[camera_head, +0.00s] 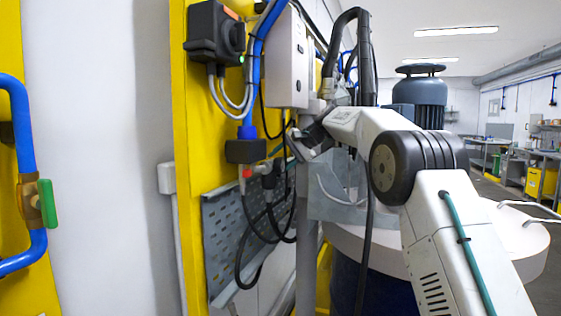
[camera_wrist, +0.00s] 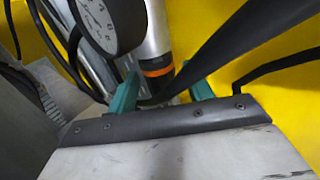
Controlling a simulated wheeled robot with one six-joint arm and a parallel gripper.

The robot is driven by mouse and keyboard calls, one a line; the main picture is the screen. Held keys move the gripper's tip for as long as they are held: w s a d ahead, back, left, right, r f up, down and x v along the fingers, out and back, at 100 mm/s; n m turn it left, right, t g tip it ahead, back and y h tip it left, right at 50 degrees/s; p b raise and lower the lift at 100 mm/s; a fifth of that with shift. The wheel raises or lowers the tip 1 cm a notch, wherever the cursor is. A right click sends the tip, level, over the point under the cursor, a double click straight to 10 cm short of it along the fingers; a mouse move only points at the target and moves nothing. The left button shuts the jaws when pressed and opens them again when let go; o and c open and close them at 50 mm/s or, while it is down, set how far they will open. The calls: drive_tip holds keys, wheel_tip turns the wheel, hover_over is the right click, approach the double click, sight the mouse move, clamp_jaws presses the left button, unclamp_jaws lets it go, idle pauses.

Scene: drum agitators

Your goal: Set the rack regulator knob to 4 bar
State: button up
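In the wrist view a round dark-rimmed pressure gauge (camera_wrist: 103,20) with a white face is cut off by the top edge. Its needle reading is not legible. Beside it is a silver cylinder (camera_wrist: 157,30) with an orange band (camera_wrist: 158,72) and a dark lower part. I cannot tell for sure whether this is the regulator knob. My gripper (camera_wrist: 164,90) has its two teal fingers apart on either side of the cylinder's lower end, with a gap visible at the right. In the head view my gripper (camera_head: 306,143) is at the yellow rack's right side, its fingertips hidden.
A black hose crosses close in front of the wrist camera. The yellow rack (camera_head: 184,130) carries a dark switch box (camera_head: 207,32), cables and a grey box (camera_head: 286,60). A perforated panel (camera_head: 225,240) is below. A blue motor (camera_head: 420,95) stands behind my arm.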

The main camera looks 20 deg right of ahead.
drive_tip(key=c, duration=0.7)
drive_tip(key=shift+w+r+g+h, duration=0.1)
drive_tip(key=shift+r+g+h, duration=0.05)
drive_tip(key=shift+g+h, duration=0.4)
drive_tip(key=o, duration=1)
